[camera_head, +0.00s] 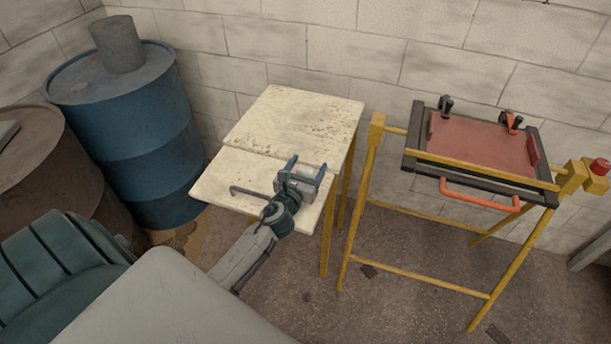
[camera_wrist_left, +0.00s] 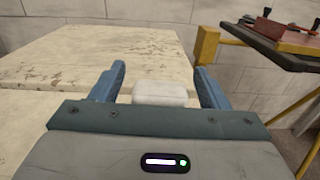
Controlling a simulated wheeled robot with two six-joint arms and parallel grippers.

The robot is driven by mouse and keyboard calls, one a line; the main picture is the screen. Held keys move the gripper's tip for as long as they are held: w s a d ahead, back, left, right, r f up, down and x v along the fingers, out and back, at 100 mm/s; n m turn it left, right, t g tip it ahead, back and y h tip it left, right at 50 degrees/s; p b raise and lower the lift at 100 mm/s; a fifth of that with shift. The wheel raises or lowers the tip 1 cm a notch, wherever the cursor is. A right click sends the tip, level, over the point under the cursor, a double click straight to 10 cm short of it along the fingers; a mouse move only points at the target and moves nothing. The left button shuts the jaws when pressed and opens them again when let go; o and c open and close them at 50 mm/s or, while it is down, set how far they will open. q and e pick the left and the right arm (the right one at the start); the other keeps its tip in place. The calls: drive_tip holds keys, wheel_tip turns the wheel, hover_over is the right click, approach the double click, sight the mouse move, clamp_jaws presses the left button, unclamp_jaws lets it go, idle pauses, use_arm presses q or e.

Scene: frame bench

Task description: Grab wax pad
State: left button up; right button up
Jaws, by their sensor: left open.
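A small white block with rounded edges, which looks like the wax pad (camera_wrist_left: 160,92), shows between my left gripper's fingers in the left wrist view. Its lower part is hidden by the gripper body. In the head view it is a pale patch (camera_head: 307,172) between the blue fingers, over the worn cream table (camera_head: 290,115). My left gripper (camera_head: 306,169) is open, with its fingers on either side of the pad and gaps visible in the left wrist view (camera_wrist_left: 160,75). I cannot tell whether the pad rests on the table. My right gripper is not in view.
A dark hooked rod (camera_head: 248,191) shows left of my gripper. A yellow stand (camera_head: 360,190) to the right carries a black-edged frame (camera_head: 412,150) with a red panel (camera_head: 475,138), clamps and an orange handle (camera_head: 478,200). Blue barrel (camera_head: 140,130) stands left. The table's far part is clear.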

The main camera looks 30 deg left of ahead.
use_arm(q)
drive_tip(key=shift+w, duration=0.4)
drive_tip(key=shift+s, duration=0.1)
drive_tip(key=c, duration=1.1)
